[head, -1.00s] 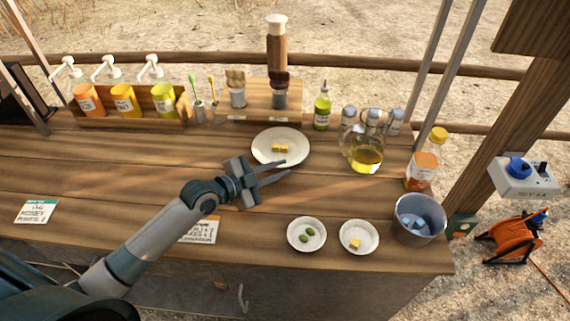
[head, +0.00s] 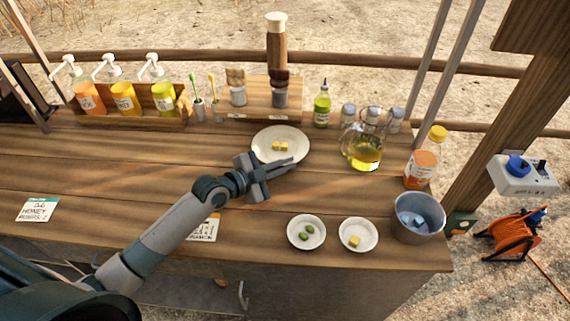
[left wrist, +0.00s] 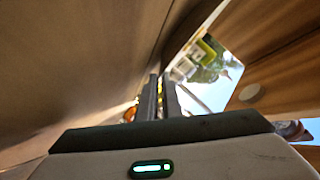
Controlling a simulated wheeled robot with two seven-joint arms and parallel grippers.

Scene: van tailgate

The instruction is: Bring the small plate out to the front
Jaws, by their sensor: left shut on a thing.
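A round white plate (head: 265,151) with yellow cubes (head: 280,146) in its middle lies at the centre of the wooden counter. My left gripper (head: 279,167) is at the plate's near rim, shut on that rim. The plate looks level and still at counter height. In the left wrist view the two fingers (left wrist: 160,96) are close together; the gripped edge is hard to make out there. My right gripper is not in view.
Two small white dishes stand near the front edge, one with green olives (head: 306,232), one with a yellow cube (head: 356,241). A metal bucket (head: 418,218) stands to their right. An oil jug (head: 364,147) and a green bottle (head: 322,106) stand right of the plate.

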